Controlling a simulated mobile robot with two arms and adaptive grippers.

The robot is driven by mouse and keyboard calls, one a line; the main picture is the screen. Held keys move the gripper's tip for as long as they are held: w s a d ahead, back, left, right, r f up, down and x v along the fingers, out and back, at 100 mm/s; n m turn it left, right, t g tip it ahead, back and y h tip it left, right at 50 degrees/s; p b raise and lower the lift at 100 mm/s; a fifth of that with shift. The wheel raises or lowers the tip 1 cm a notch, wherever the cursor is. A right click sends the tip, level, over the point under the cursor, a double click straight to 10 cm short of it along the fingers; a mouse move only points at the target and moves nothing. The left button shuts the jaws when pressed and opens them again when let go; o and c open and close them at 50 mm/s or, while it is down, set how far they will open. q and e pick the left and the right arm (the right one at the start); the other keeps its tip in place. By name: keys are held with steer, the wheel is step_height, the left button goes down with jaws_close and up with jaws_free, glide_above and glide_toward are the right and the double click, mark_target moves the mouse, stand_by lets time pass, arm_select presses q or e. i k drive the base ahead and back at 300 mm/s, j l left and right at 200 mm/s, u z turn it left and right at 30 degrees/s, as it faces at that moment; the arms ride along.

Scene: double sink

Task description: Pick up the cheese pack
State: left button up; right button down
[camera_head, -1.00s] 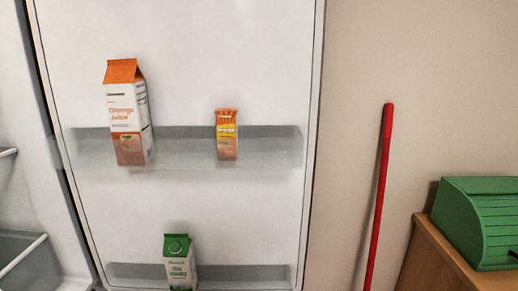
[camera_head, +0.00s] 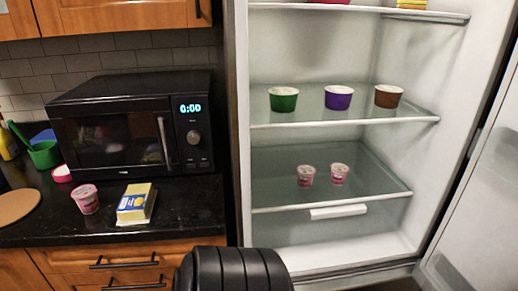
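A yellow and white pack with a blue label (camera_head: 135,203) lies on the black counter in front of the microwave; it may be the cheese pack, but its print is too small to read. Another yellow item (camera_head: 412,4) is cut off by the top edge, on the fridge's top shelf, and I cannot tell what it is. Neither of my grippers shows in the head view.
A pink cup (camera_head: 85,199) stands left of the pack. The black microwave (camera_head: 130,125) is behind it. The fridge (camera_head: 330,232) stands open on the right, with several cups on its shelves. The counter (camera_head: 190,210) right of the pack is clear.

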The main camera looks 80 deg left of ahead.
mark_target(136, 206)
steer(key=u, duration=3.45)
